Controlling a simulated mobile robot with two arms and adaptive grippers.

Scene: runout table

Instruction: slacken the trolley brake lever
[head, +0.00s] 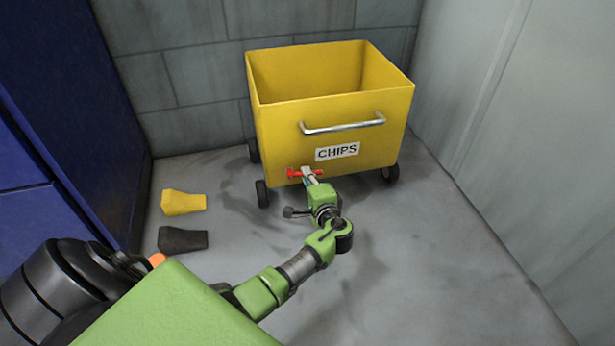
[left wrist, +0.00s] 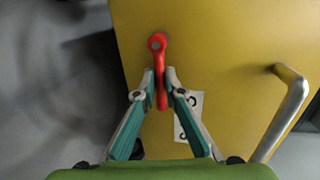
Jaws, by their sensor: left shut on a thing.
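The yellow trolley (head: 290,130) labelled CHIPS stands against the grey block wall, on small black wheels. Its red brake lever (head: 298,173) is low on the front face, left of the label. In the left wrist view the lever (left wrist: 157,45) shows a round eye at its pivot and an arm running down between my fingers. My left gripper (head: 308,175) reaches up to the lever. In the left wrist view my left gripper (left wrist: 161,88) is shut on the lever's arm, with one finger on each side. My right gripper is not in view.
A metal handle (head: 343,126) crosses the trolley front above the label (head: 337,152). A yellow wedge (head: 183,202) and a black wedge (head: 182,239) lie on the floor at left. A blue cabinet (head: 60,130) stands at left. The floor at right is clear.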

